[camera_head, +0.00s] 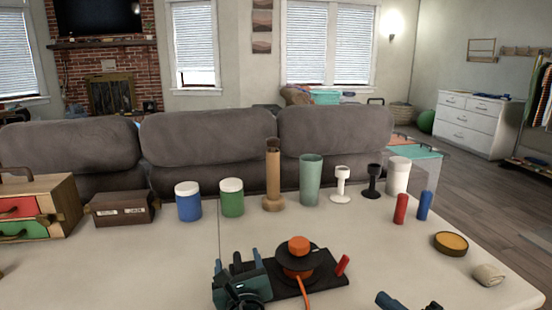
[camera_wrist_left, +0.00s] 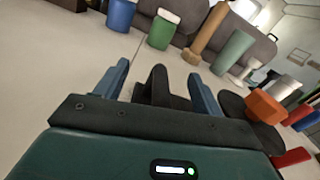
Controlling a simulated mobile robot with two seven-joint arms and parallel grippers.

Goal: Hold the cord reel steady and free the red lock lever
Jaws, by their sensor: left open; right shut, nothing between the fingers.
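The cord reel (camera_head: 318,278) sits on the near part of the table, with a black base, a dark drum, an orange knob (camera_head: 299,245) and an orange cord (camera_head: 304,291) running toward me. The red lock lever (camera_head: 342,265) leans at the base's right end; it also shows at the lower right of the left wrist view (camera_wrist_left: 291,158). My left gripper (camera_head: 237,264) is open at the reel's left end. Its blue fingers stand either side of a dark upright piece (camera_wrist_left: 157,86); contact is unclear. My right gripper (camera_head: 390,300) is shut and empty, partly cut off by the bottom edge, right of the reel.
Behind the reel stand blue (camera_head: 188,204) and green (camera_head: 232,200) jars, a wooden post (camera_head: 273,180), a green tumbler (camera_head: 310,180) and goblets. Red (camera_head: 401,209) and blue (camera_head: 424,206) cylinders and a round tin (camera_head: 451,243) are right.

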